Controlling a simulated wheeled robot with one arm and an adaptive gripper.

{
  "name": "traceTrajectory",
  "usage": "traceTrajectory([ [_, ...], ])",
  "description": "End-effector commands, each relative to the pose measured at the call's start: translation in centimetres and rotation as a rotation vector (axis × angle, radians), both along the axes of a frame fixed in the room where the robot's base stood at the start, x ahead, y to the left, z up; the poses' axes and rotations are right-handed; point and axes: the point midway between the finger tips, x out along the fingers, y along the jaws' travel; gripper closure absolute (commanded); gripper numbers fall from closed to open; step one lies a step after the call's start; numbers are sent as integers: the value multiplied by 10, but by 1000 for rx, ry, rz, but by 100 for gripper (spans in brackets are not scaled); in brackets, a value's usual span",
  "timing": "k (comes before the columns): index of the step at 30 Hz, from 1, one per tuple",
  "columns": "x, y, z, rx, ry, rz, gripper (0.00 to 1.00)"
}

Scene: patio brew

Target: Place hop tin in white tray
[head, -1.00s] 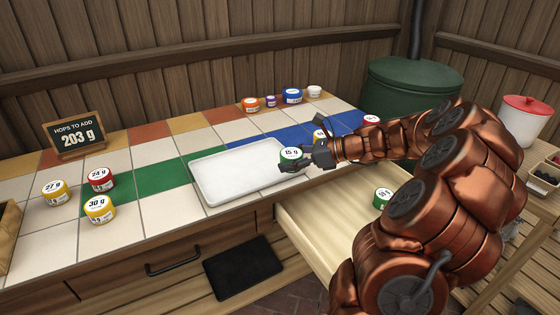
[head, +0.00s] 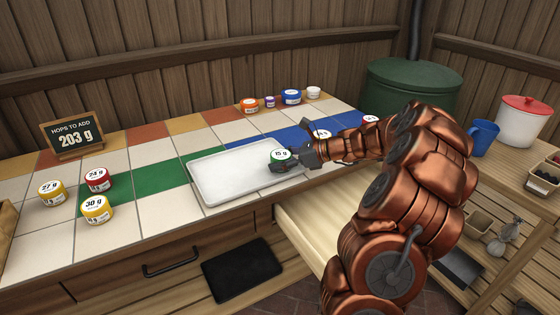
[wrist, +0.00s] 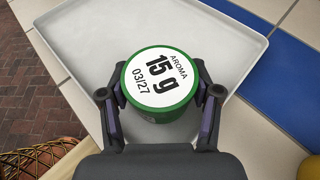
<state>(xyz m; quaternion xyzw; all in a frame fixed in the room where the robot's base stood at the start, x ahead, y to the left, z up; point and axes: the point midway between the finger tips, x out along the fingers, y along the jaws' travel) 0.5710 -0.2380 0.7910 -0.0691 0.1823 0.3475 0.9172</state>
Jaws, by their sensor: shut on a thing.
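My gripper (head: 292,158) is shut on a green hop tin (head: 280,154) with a white lid marked 15 g. In the wrist view the tin (wrist: 160,82) sits between both fingers, its lid reading AROMA 03/27. The white tray (head: 222,183) lies on the tiled counter. The tin is over the tray's right part. I cannot tell whether it touches the tray floor. In the wrist view the tray (wrist: 85,35) spreads under and beyond the tin.
Yellow tins (head: 52,193) (head: 97,209) and a red tin (head: 98,180) stand left of the tray. More tins (head: 291,97) stand at the back. A sign (head: 73,134) reads 203 g. An open drawer (head: 305,222) juts out below the counter.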

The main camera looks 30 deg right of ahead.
Motion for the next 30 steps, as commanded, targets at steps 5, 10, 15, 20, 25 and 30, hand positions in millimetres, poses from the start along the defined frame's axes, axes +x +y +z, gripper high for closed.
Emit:
traceTrajectory([
  [5, 0, 0, -2, 1, 1, 1, 36],
  [10, 0, 0, -2, 0, 0, 0, 18],
  [15, 0, 0, -2, 0, 0, 0, 12],
  [20, 0, 0, -2, 0, 0, 0, 12],
  [25, -3, -3, 3, 0, 0, -1, 12],
  [30, -20, -19, 13, 0, 0, -2, 12],
])
